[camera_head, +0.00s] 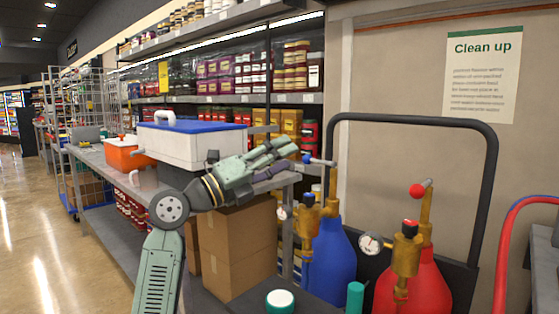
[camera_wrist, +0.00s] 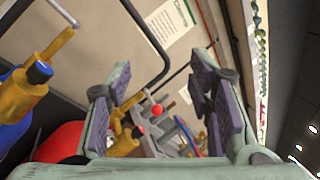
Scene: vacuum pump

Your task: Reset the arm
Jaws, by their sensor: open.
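My gripper (camera_head: 288,157) is at the end of my green arm, which reaches up and to the right in the head view. Its fingers are spread, and nothing is held between them in the wrist view (camera_wrist: 160,92). A blue cylinder (camera_head: 330,262) with a brass valve stands right of and below my gripper. Its blue-tipped valve handle (camera_head: 320,161) appears close to the fingertips in the head view. In the wrist view that handle (camera_wrist: 62,12) is left of the fingers. A red cylinder (camera_head: 425,282) with a red-knobbed handle (camera_head: 418,190) stands farther right.
A dark cart frame (camera_head: 492,200) rises behind the cylinders. A grey table (camera_head: 92,155) holds a white case (camera_head: 190,148) with a blue lid and an orange box (camera_head: 128,153). Cardboard boxes (camera_head: 236,245) stand behind my arm. The floor (camera_head: 30,215) at left is clear.

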